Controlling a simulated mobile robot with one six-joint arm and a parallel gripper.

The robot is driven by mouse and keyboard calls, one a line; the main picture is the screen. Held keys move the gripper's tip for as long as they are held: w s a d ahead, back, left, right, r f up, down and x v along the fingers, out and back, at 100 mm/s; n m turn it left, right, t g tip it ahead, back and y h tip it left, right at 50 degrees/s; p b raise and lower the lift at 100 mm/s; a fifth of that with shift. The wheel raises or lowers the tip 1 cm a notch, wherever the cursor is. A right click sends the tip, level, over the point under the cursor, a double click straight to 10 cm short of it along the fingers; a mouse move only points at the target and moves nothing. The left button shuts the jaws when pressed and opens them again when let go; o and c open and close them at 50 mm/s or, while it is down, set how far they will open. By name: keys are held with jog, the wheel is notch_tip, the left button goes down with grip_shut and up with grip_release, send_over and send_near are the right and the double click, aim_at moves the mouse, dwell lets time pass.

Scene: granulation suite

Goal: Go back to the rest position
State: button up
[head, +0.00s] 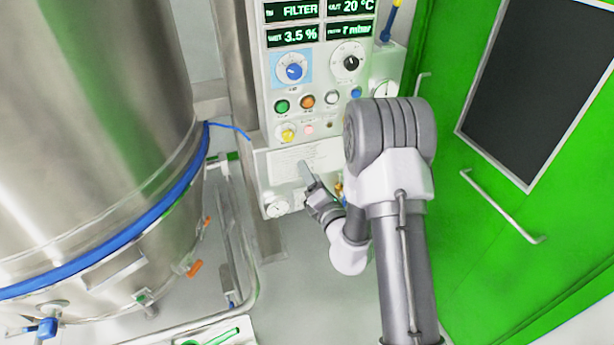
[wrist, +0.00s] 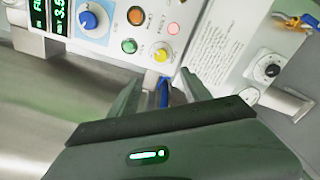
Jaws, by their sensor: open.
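My gripper (head: 309,176) is in front of the lower part of the white control panel (head: 262,100), below its row of buttons. In the wrist view my gripper (wrist: 158,88) shows two fingers apart, with nothing seen held between them. The panel's yellow knob (wrist: 163,57), green button (wrist: 129,46) and orange button (wrist: 136,16) lie just beyond the fingertips. A blue knob (head: 294,71) and a black knob (head: 350,63) sit higher on the panel under lit displays. My arm hides part of the panel's right side.
A large steel vessel (head: 90,130) with a blue band (head: 110,248) fills the left. A green door (head: 520,190) with a dark window (head: 535,85) and a bar handle (head: 500,207) stands at the right. A tubular frame (head: 245,250) stands on the floor between vessel and panel.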

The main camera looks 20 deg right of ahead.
jog(key=s+a+r+n+g+y+b, duration=0.1)
jog(key=s+a+r+n+g+y, duration=0.1)
jog(key=a+r+n+y, duration=0.4)
jog(key=s+a+r+n+g+y+b, duration=0.15)
jog(key=a+r+n+y, duration=0.3)
jog(key=a, duration=0.45)
jog(key=s+a+r+n+g+y+b, duration=0.1)
jog(key=s+a+n+g, duration=0.35)
jog(key=s+n, duration=0.25)
jog(key=s+a+n+g+y+b, duration=0.2)
jog(key=s+a+n+g, duration=0.25)
jog(key=s+n, duration=0.35)
jog(key=s+d+f+n+g+h+b, duration=0.25)
jog(key=s+f+n+h, duration=0.3)
jog(key=s+n, duration=0.55)
jog(key=s+d+n+t+h+b, duration=0.1)
jog(key=s+d+n+t+h, duration=0.1)
jog(key=d+n+h, duration=0.4)
jog(key=s+d+h, duration=0.1)
jog(key=d, duration=0.4)
jog(key=shift+d+f+t, duration=0.15)
jog(key=shift+d+t, duration=0.15)
jog(key=shift+t, duration=0.1)
jog(key=shift+c, duration=0.5)
